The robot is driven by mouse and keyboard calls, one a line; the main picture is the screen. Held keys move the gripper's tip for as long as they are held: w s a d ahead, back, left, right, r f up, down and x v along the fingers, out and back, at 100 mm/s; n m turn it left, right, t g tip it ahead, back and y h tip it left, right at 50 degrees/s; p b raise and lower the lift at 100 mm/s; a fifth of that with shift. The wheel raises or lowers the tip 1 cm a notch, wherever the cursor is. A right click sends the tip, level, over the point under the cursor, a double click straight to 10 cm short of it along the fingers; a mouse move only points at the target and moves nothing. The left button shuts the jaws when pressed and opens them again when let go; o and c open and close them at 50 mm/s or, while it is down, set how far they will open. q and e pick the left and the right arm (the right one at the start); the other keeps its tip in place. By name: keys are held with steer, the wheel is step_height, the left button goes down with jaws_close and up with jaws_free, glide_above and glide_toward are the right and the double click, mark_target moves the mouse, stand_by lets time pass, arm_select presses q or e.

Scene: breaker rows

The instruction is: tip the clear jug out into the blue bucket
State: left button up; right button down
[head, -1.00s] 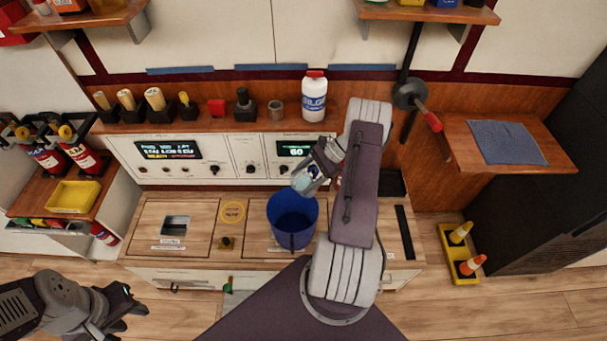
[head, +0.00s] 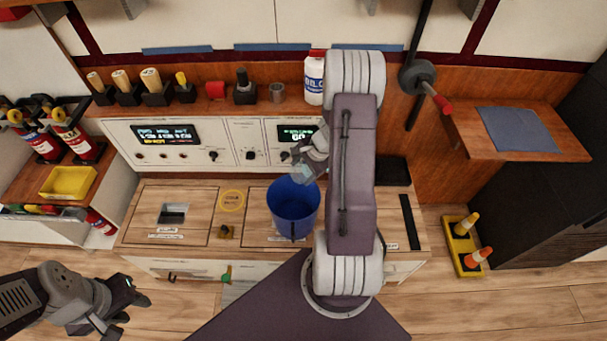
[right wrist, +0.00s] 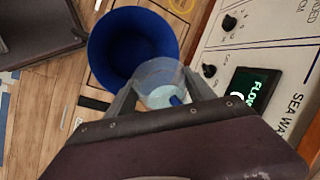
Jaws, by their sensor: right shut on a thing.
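The blue bucket (head: 294,212) stands upright on the wooden counter, its mouth facing up. My right gripper (head: 306,164) is shut on the clear jug (head: 300,174) above the bucket's back rim. In the right wrist view the jug (right wrist: 160,78) sits between the two fingers, overlapping the edge of the bucket (right wrist: 128,35). Pale blue and a darker blue patch show in the jug; its exact tilt is hard to tell. The bucket's inside looks dark blue, and its bottom is unclear. My left gripper (head: 132,304) is open and empty, low at the left.
The control panel (head: 230,142) rises right behind the bucket. A white bottle (head: 314,80) and several tools stand on the ledge above. A yellow tray (head: 68,182) and fire extinguishers are at the left. The counter left of the bucket is mostly clear.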

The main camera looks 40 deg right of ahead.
mark_target(299, 181)
steer(key=shift+s+a+f+n+t+h+b, duration=0.2)
steer(key=shift+f+h+b, duration=0.45)
steer(key=shift+b, duration=1.2)
steer(key=shift+w+a+f+n+h+b, duration=0.25)
steer(key=shift+f+h+b, duration=0.4)
steer(key=shift+b, duration=1.2)
steer(key=shift+s+a+f+m+t+h+b, duration=0.15)
steer(key=shift+a+f+h+b, duration=0.2)
steer(key=shift+h+b, duration=1.05)
steer(key=shift+a+f+n+h+b, duration=0.3)
steer(key=shift+h+b, duration=0.1)
steer(key=shift+b, duration=1.05)
steer(key=shift+d, duration=0.1)
